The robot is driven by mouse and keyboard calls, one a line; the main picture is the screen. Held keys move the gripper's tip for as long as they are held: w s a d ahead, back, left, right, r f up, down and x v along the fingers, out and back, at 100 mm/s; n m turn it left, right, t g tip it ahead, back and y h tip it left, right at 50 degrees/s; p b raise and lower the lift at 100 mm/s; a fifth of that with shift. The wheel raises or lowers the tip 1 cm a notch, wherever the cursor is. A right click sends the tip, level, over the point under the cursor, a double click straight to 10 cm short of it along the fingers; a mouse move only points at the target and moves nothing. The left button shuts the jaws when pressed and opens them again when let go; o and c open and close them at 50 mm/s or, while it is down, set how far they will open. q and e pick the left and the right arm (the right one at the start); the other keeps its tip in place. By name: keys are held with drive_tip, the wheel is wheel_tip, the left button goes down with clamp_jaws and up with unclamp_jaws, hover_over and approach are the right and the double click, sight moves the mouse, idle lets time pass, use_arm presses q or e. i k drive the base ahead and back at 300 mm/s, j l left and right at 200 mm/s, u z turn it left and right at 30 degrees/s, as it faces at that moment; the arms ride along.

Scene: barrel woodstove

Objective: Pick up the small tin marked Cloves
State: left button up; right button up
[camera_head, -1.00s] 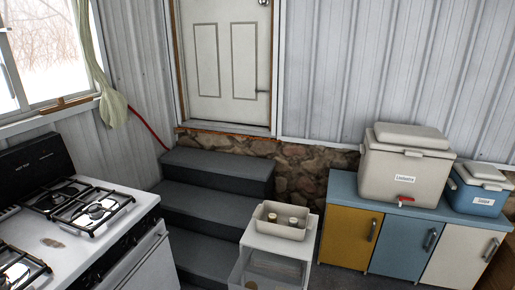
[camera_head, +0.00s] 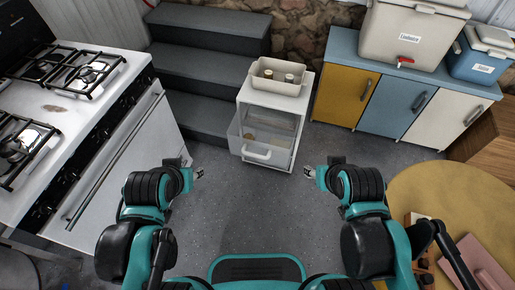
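Two small tins stand in a beige open bin (camera_head: 279,89) on top of a small white cabinet (camera_head: 304,80). My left gripper (camera_head: 200,173) is in front of the stove, well short of the cabinet. My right gripper (camera_head: 307,171) is in front and right of the cabinet. Both look empty and apart from everything. Their fingers are too small to judge.
A white stove (camera_head: 110,130) stands at left and dark steps (camera_head: 200,65) behind. A low cupboard (camera_head: 400,95) bears two coolers at back right. A round yellow table (camera_head: 420,190) with objects is close at right. The floor (camera_head: 250,200) between my arms is clear.

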sight(289, 78)
drive_tip(key=i+j+z, duration=0.2)
drive_tip(key=i, duration=0.25)
drive_tip(key=i+z, duration=0.2)
drive_tip(key=i, duration=0.25)
drive_tip(key=i+j+z, duration=0.25)
drive_tip(key=i, duration=0.2)
drive_tip(key=z, duration=1)
